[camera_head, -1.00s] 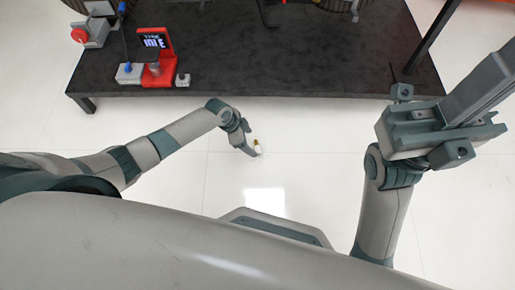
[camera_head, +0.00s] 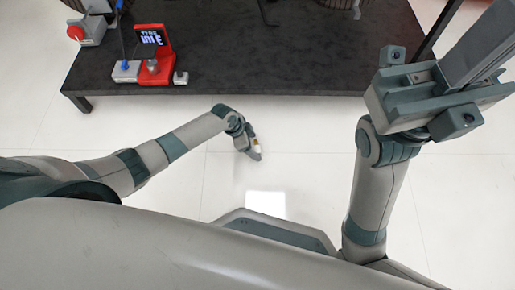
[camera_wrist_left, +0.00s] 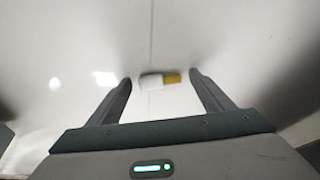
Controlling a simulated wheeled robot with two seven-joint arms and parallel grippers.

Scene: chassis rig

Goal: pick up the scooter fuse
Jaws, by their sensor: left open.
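The scooter fuse (camera_wrist_left: 160,80) is a small cylinder, white on the left and yellow-brown on the right. It lies on its side across the space between my left fingertips in the left wrist view. In the head view only a small pale bit of it (camera_head: 258,144) shows beside the fingers. My left gripper (camera_head: 252,150) is open and low over the floor in front of the bench; its two fingers (camera_wrist_left: 160,77) stand on either side of the fuse, and contact cannot be made out. My right gripper (camera_head: 490,50) is raised at the right; its jaws are unclear.
A dark low bench (camera_head: 270,55) stands ahead, its front edge beyond my left gripper. On its left are a red stand with a small display (camera_head: 152,45), a grey box with a blue lever (camera_head: 126,70) and a red button box (camera_head: 85,31). The white tiled floor (camera_head: 300,150) around is clear.

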